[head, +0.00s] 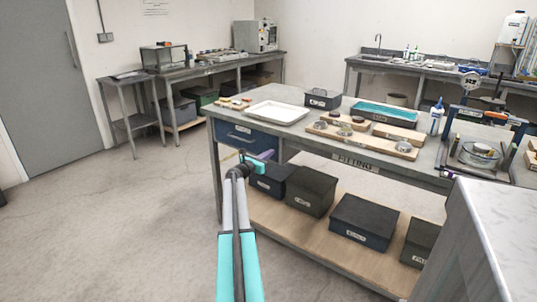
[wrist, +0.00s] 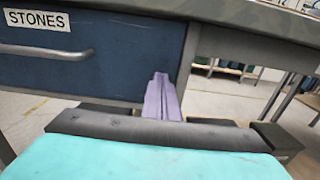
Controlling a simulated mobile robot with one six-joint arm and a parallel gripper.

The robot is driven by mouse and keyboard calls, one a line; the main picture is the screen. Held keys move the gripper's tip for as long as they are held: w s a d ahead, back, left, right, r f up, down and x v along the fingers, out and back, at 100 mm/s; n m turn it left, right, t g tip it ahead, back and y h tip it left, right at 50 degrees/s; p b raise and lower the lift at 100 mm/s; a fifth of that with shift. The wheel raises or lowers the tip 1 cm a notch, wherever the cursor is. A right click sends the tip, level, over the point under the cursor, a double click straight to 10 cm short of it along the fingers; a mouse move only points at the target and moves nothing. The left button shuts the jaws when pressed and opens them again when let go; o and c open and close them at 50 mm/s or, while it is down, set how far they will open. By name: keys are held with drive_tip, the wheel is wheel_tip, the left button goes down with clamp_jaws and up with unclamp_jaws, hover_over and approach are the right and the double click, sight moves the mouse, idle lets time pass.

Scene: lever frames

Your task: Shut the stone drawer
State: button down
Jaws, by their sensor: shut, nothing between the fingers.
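The stone drawer (head: 238,134) is a dark blue front under the left end of the workbench (head: 216,148). In the wrist view the drawer (wrist: 120,55) fills the upper left, with a white "STONES" label (wrist: 37,19) and a grey bar handle (wrist: 45,51). I cannot tell how far its front stands out from the bench. My gripper (head: 268,156) is in front of the bench, by the drawer's lower right part. In the wrist view its purple fingers (wrist: 162,95) are together and empty, over the drawer's lower right corner. Whether they touch it is unclear.
Dark boxes (head: 311,190) stand on the lower shelf (head: 300,236). A pale counter (head: 500,220) stands at the front right. The floor on the left is clear.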

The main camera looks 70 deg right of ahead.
drive_tip(key=shift+d+r, duration=0.5)
drive_tip(key=f+v, duration=0.1)
drive_tip(key=v, duration=1.4)
drive_tip(key=shift+s, duration=0.15)
